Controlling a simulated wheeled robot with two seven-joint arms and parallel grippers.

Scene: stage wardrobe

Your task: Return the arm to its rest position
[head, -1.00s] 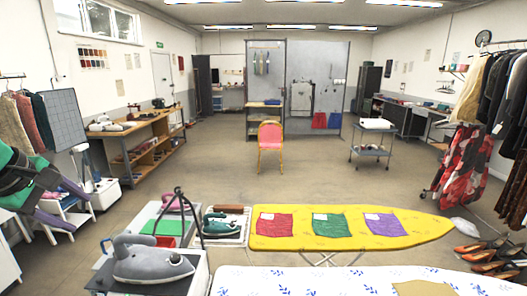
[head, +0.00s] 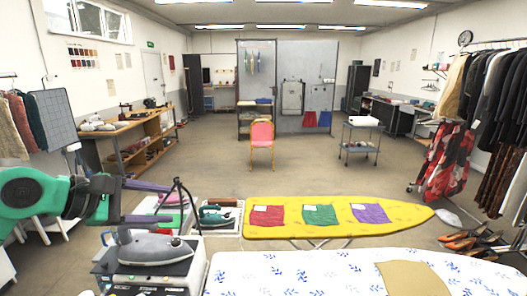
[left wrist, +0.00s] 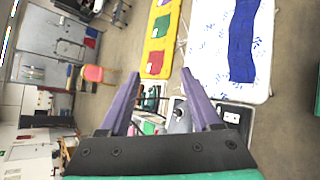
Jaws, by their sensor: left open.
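My left arm, green and dark grey, comes in from the left edge of the head view. Its gripper (head: 168,203) points right, with two purple fingers spread apart and nothing seen between them. In the head view it appears in front of and just above the grey iron (head: 158,249). In the left wrist view the open fingers (left wrist: 160,88) frame the floor and an iron station beyond them. My right arm and gripper are not in view.
A yellow ironing board (head: 410,222) holds red, green and purple cloths. A white blue-patterned board (head: 300,278) lies in front, with a tan cloth (head: 410,279). A pink-red chair (head: 262,133) stands on open floor. A wooden bench (head: 118,131) stands left, hanging clothes right.

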